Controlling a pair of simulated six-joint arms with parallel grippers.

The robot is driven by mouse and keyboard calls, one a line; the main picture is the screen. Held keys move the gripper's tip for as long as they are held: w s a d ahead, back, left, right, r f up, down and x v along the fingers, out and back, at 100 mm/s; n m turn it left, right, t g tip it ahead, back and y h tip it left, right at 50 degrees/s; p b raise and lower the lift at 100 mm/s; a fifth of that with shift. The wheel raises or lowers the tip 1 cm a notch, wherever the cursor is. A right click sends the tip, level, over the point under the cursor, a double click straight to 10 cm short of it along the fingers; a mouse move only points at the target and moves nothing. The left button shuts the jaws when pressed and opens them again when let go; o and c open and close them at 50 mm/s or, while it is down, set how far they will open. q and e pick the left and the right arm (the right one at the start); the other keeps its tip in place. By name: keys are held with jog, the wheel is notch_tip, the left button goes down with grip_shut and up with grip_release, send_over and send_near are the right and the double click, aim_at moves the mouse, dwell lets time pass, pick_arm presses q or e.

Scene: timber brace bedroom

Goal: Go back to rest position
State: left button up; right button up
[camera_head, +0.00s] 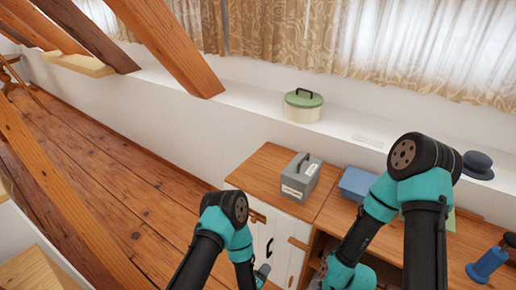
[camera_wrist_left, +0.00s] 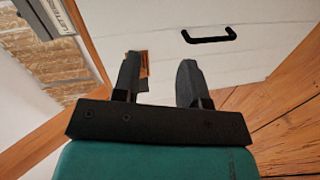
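My left gripper (camera_head: 262,274) hangs low in front of the white cabinet door (camera_head: 283,243), mostly hidden behind its own arm in the head view. In the left wrist view its two dark fingers (camera_wrist_left: 160,80) stand apart with nothing held between them; the door with its black handle (camera_wrist_left: 210,35) lies beyond them. My right arm is bent on the right of the head view. Only a small part of its gripper end (camera_head: 319,276) shows at the lower middle, and its fingers cannot be made out.
A green-lidded pot (camera_head: 303,106) and a dark hat-shaped thing (camera_head: 478,162) are on the white ledge. A blue spool-like object (camera_head: 487,264) is at far right.

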pick_arm(q)
jog(key=s+a+r+m+g+y, duration=0.2)
jog(key=a+m+g+y, duration=0.3)
jog(key=a, duration=1)
jog(key=s+a+r+m+g, duration=0.2)
jog(key=s+a+r+g, duration=0.3)
jog(key=s+a, duration=0.5)
jog(key=shift+s+r+g, duration=0.15)
jog(key=shift+s+g, duration=0.25)
jog(key=shift+g, duration=0.7)
